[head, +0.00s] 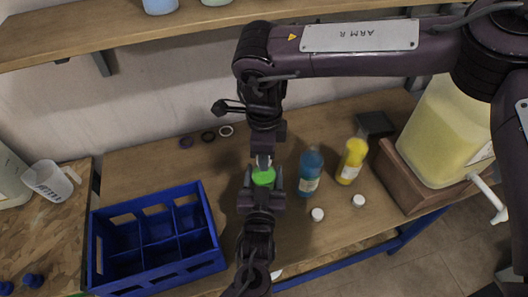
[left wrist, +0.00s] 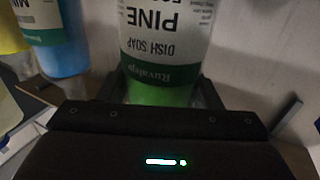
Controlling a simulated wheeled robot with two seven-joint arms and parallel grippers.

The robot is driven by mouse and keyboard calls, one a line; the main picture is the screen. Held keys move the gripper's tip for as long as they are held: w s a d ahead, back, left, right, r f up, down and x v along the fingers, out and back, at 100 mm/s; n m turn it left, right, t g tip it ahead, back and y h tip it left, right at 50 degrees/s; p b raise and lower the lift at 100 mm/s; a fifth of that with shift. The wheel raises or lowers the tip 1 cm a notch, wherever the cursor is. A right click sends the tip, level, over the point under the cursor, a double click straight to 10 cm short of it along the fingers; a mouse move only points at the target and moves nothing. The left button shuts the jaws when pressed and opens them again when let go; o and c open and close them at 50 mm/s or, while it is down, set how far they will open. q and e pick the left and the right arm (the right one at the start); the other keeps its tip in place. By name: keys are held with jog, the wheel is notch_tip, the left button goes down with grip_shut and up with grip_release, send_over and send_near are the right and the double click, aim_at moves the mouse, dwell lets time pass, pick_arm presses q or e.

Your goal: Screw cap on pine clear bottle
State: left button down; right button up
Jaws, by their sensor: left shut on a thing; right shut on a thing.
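The pine bottle (head: 263,177) shows as green liquid between my two grippers in the head view. In the left wrist view the pine bottle (left wrist: 165,50) fills the middle, its PINE DISH SOAP label upside down in the picture. My left gripper (head: 262,188) is shut around its body. My right gripper (head: 263,161) comes down from above, directly over the bottle's top, and is shut on a small pale thing, likely the cap. The bottle's neck is mostly hidden by my right gripper, so I cannot tell whether the cap sits on the thread.
A blue bottle (head: 310,173) and a yellow bottle (head: 352,160) stand to the right. Two white caps (head: 317,214) (head: 358,200) lie before them. A blue divided crate (head: 107,284) is at left. A large yellow container (head: 440,130) stands at right.

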jog(key=m, duration=0.7)
jog(key=shift+f+m, duration=0.1)
jog(key=shift+m, duration=0.2)
jog(key=m, duration=0.4)
jog(key=shift+m, duration=0.3)
jog(key=m, duration=1)
jog(key=shift+m, duration=0.4)
jog(key=m, duration=0.5)
jog(key=shift+m, duration=0.4)
jog(key=o, duration=1.1)
jog(key=shift+o, duration=0.2)
notch_tip(320, 180, up, 12)
